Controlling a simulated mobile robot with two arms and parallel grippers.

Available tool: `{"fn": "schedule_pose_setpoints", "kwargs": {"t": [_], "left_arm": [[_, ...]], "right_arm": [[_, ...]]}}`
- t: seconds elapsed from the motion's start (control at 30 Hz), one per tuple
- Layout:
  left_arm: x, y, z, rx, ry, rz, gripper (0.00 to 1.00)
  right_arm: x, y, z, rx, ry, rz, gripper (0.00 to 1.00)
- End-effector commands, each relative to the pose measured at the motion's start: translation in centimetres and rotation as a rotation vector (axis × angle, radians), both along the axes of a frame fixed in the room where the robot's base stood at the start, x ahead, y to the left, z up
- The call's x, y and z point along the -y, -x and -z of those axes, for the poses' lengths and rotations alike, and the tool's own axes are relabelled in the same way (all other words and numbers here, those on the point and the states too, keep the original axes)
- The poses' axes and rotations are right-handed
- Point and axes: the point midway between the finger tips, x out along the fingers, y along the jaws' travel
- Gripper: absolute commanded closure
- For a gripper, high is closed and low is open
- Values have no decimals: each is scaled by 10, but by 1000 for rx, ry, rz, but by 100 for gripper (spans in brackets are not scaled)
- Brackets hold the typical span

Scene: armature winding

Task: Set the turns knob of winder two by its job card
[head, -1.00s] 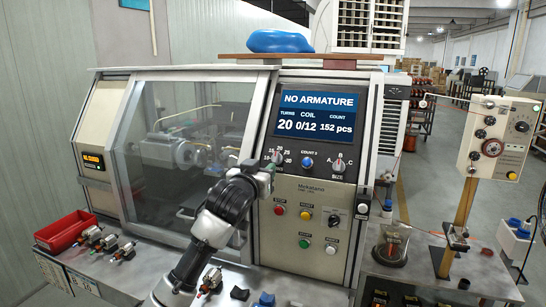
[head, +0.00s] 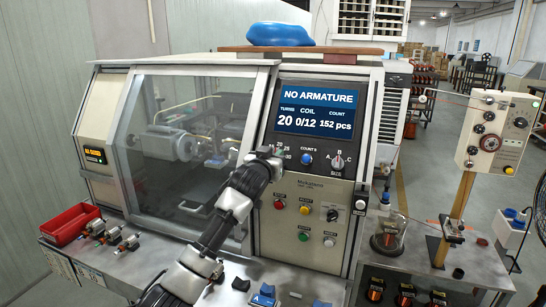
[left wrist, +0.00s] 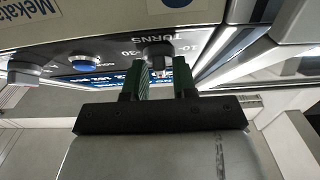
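The winder (head: 310,215) shows "NO ARMATURE", turns 20, coil 0/12 and count 152 pcs on its blue display (head: 315,108). My left gripper (head: 271,154) is at the turns knob on the panel and hides most of that knob in the head view. In the left wrist view the dark turns knob (left wrist: 158,52) sits under the word TURNS, just ahead of and between the green fingertips (left wrist: 162,76). The gripper is open, with a gap between its fingers; I cannot tell whether either touches the knob. My right gripper is not in view.
To the right of the turns knob are a blue button (head: 306,159) and the size knob (head: 338,162). Coloured push buttons (head: 304,210) sit below. A red tray (head: 70,223) and small armatures (head: 110,236) lie on the bench at left. A glass jar (head: 389,238) stands at right.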

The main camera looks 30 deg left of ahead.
Motion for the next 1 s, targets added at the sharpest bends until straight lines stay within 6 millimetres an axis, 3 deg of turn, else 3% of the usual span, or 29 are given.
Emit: {"fn": "schedule_pose_setpoints", "kwargs": {"t": [0.03, 0.13, 0.57, 1.0], "left_arm": [[0, 0, 0, 0, 0, 0, 85], [0, 0, 0, 0, 0, 0, 100], [0, 0, -1, 10, 19, -15, 100], [4, -1, -2, 71, 252, -175, 100]], "right_arm": [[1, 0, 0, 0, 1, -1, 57], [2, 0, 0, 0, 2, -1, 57], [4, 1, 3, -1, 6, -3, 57], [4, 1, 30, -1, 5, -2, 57]]}}
